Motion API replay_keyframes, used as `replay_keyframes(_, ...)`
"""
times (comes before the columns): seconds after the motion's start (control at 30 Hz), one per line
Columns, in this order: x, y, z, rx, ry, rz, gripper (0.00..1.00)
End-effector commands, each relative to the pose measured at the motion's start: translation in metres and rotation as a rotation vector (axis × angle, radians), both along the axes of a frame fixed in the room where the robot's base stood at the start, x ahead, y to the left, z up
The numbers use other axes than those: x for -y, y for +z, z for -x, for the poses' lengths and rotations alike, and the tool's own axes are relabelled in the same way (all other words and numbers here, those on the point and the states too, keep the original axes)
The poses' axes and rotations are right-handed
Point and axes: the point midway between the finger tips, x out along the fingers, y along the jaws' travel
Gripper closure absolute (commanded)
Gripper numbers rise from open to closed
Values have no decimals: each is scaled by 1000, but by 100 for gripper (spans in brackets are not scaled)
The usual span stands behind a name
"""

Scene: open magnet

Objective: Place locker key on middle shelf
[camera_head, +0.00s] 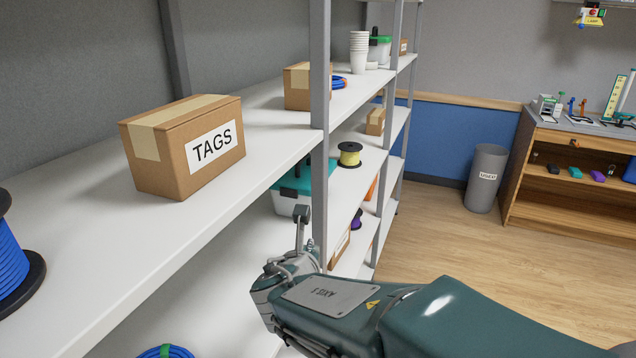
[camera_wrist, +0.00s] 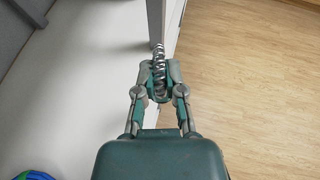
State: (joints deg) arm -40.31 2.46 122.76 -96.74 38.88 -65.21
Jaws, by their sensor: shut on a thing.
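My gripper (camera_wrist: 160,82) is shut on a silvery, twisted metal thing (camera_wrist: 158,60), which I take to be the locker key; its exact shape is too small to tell. In the head view my gripper (camera_head: 290,264) is beside the grey shelf post, below the level of the upper white board (camera_head: 262,130). A lower white board (camera_head: 205,285) shows behind and left of it. More boards of the rack show beyond the post. I cannot tell from the head view which board counts as the middle shelf.
A TAGS box (camera_head: 185,147) and a blue cable spool (camera_head: 12,262) stand on the upper board. The grey post (camera_head: 319,120) is close to my gripper. A teal-lidded box (camera_head: 292,195) and blue cable (camera_head: 166,351) are lower down. Open floor (camera_head: 440,230) lies right.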

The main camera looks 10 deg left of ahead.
Motion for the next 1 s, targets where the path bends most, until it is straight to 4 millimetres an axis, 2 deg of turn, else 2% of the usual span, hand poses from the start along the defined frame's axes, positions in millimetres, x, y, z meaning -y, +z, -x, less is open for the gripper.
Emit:
replay_keyframes(0.03, -5, 13, 5, 3, 31, -5, 100)
replay_keyframes(0.1, -9, 23, 10, 1, 60, -6, 100)
replay_keyframes(0.27, -19, 25, 15, -5, 86, -3, 100)
replay_keyframes(0.67, -104, -14, 32, -5, 85, 3, 100)
replay_keyframes(0.8, -122, -40, 35, -6, 83, 4, 100)
replay_keyframes(1.0, -137, -59, 38, -3, 80, -3, 100)
